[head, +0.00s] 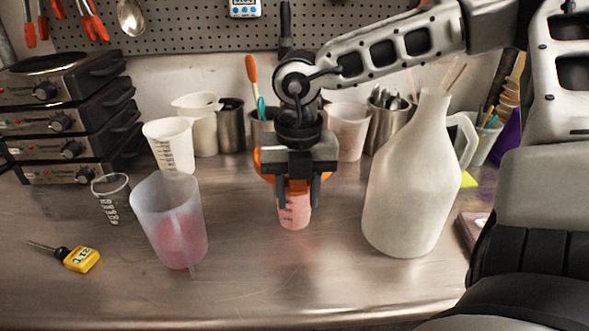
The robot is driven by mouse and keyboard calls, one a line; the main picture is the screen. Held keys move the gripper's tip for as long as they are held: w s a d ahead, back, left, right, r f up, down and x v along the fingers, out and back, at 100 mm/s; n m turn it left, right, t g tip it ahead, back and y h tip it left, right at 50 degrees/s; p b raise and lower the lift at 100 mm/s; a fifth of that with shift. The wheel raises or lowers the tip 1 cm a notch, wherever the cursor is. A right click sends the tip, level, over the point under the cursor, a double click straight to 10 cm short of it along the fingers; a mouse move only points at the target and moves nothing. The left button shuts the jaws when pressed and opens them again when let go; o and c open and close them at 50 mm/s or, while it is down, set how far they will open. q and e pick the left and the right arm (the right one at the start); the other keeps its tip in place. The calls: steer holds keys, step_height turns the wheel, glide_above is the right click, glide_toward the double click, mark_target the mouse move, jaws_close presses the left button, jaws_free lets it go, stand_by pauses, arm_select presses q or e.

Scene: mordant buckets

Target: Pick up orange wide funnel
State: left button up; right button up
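The orange wide funnel (298,187) is mostly hidden behind my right gripper in the head view. Its orange edges show on both sides of the gripper and between the fingers. It appears to sit over a small clear cup (294,214) with pink contents, which stands on the metal bench. My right gripper (298,197) points down in front of the funnel, with its two fingers apart and orange showing between them. I cannot tell whether the fingers touch the funnel. My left gripper is not in view.
A large whitish jug (408,190) stands close on the right. A clear pitcher with pink contents (171,222) stands on the left. Cups and metal containers (231,128) line the back. The bench front (290,280) is clear; a yellow thermometer (80,259) lies at left.

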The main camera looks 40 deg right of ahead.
steer(key=c, duration=0.8)
steer(key=shift+r, duration=0.3)
step_height(320, 180, up, 9)
steer(key=shift+r+b, duration=0.1)
steer(key=shift+b, duration=0.4)
steer(key=shift+r, duration=0.15)
